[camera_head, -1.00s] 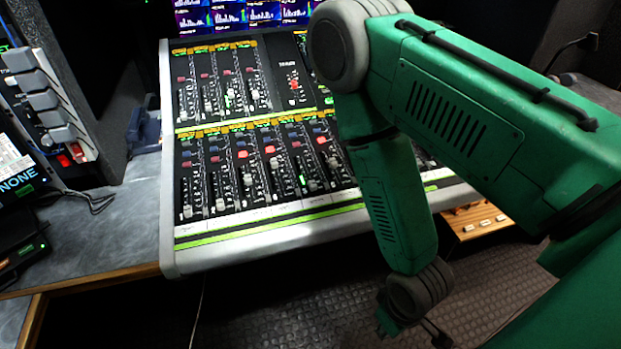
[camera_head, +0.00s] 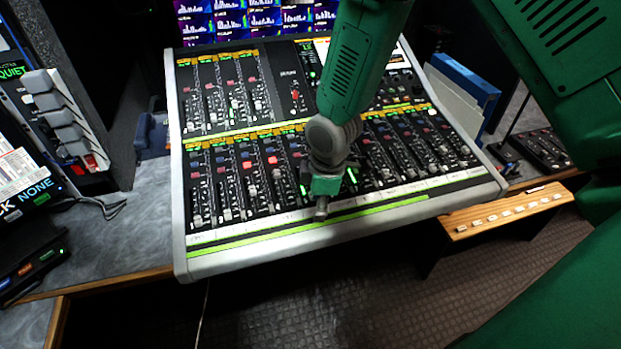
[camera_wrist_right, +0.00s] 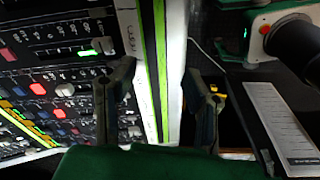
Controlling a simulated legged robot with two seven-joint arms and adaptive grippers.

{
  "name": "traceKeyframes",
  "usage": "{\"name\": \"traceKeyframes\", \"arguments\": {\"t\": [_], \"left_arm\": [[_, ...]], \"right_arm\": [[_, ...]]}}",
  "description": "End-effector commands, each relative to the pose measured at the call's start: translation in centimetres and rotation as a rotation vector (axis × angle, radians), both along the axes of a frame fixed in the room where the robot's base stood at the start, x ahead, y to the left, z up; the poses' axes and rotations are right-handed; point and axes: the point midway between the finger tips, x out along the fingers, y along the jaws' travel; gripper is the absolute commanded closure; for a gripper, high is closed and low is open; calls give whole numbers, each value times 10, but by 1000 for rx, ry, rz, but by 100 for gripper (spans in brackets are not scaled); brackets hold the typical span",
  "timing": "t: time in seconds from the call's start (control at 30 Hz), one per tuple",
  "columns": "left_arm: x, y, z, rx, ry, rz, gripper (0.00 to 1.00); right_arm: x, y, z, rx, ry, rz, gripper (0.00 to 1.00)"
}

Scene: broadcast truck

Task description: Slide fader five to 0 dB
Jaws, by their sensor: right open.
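The mixing console (camera_head: 180,200) has a lower bank of faders. Counting from the left, fader five seems to be by the green-lit strip (camera_head: 303,190) just left of my right gripper, but its cap and scale are too small to read. My right gripper (camera_head: 321,208) hangs over the console's front part, near the green stripe. In the right wrist view its two fingers (camera_wrist_right: 158,80) are apart with nothing between them. A pale fader cap (camera_wrist_right: 104,45) with a green glow lies close beyond the left-hand finger. I cannot tell whether they touch. My left gripper is out of view.
A wooden ledge with pale buttons (camera_head: 508,210) sits to the right of the console. A blue-edged panel (camera_head: 465,85) stands behind it. A grey lever unit (camera_head: 55,110) stands at the left. The grey desk (camera_head: 110,235) left of the console is mostly clear.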

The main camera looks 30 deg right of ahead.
Motion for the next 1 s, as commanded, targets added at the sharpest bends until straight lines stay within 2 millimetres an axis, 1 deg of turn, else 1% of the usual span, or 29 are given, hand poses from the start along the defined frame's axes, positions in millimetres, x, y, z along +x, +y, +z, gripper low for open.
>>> {"name": "traceKeyframes", "arguments": {"t": [0.03, 0.1, 0.13, 0.2, 0.27, 0.37, 0.47, 0.7, 0.8, 0.9, 1.0], "left_arm": [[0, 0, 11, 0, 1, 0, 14], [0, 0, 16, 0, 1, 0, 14], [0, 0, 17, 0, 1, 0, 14], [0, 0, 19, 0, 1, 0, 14], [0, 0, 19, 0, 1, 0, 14], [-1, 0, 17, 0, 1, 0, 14], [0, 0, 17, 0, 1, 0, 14], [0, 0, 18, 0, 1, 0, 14], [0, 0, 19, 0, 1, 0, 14], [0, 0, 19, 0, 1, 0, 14], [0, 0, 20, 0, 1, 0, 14]], "right_arm": [[23, -5, 35, -29, -24, 79, 59], [41, -11, 63, -68, -33, 172, 59], [46, -13, 71, -82, -35, 202, 59], [54, -17, 83, -104, -35, 245, 59], [56, -19, 85, -113, -33, 263, 59], [58, -19, 75, -116, -30, 268, 59], [59, -20, 58, -114, -29, 266, 59], [65, -21, 6, -113, -29, 265, 59], [68, -22, -13, -114, -30, 263, 59], [70, -22, -29, -113, -31, 263, 59], [72, -23, -41, -113, -31, 263, 59]]}}
